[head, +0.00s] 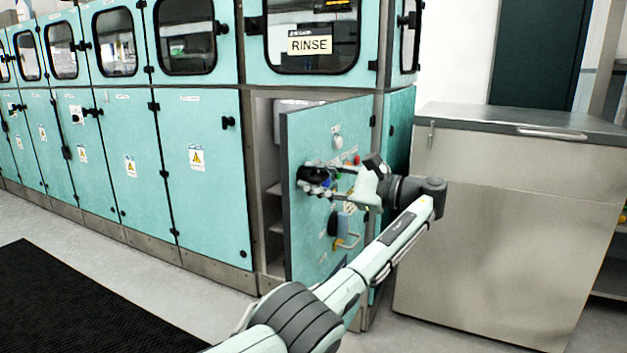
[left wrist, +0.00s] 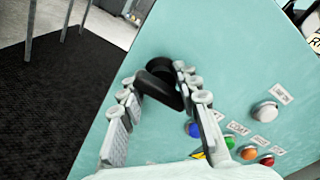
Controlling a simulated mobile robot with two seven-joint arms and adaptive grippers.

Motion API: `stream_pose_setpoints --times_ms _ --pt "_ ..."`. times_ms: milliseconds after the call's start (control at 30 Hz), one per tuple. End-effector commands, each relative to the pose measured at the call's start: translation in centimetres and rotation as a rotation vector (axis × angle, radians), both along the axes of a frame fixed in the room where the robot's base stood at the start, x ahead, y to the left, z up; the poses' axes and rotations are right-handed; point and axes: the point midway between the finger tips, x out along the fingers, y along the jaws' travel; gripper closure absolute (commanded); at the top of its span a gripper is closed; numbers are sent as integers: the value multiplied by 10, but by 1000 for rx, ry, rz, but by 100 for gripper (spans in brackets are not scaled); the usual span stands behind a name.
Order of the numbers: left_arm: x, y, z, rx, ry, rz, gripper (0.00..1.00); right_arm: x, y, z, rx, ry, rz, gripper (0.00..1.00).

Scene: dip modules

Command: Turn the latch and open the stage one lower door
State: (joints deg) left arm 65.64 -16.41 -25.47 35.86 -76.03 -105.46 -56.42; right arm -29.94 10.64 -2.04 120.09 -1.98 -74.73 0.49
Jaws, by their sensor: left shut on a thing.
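The teal lower door (head: 312,240) under the RINSE window stands partly open, its left edge swung out from the cabinet. Its black latch (head: 312,174) is near the free edge. My left gripper (head: 322,180) is at the latch. In the left wrist view the fingers of my left gripper (left wrist: 152,86) are on either side of the black latch (left wrist: 160,80) and hold it against the teal door panel (left wrist: 235,60). The fingers partly hide the latch. My right gripper is not in view.
The opening left of the door shows shelves (head: 274,188) inside. The door also carries coloured buttons (left wrist: 235,142) and a lower handle (head: 342,226). A steel cabinet (head: 500,230) stands to the right. A black mat (head: 80,300) lies on the floor at left.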

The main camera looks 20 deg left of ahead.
Motion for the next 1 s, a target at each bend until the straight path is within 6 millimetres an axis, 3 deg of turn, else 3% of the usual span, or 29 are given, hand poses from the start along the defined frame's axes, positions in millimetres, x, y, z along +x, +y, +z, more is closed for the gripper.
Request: stream_pose_setpoints --times_ms 467,500,600,1000 --pt "2 -2 6 7 -3 -4 100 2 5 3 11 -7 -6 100" --pt "2 -2 6 7 -3 -4 68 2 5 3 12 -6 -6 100" --pt "2 -2 6 6 -4 -3 55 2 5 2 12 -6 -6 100" --pt "0 -7 2 2 -1 1 53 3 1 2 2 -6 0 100"
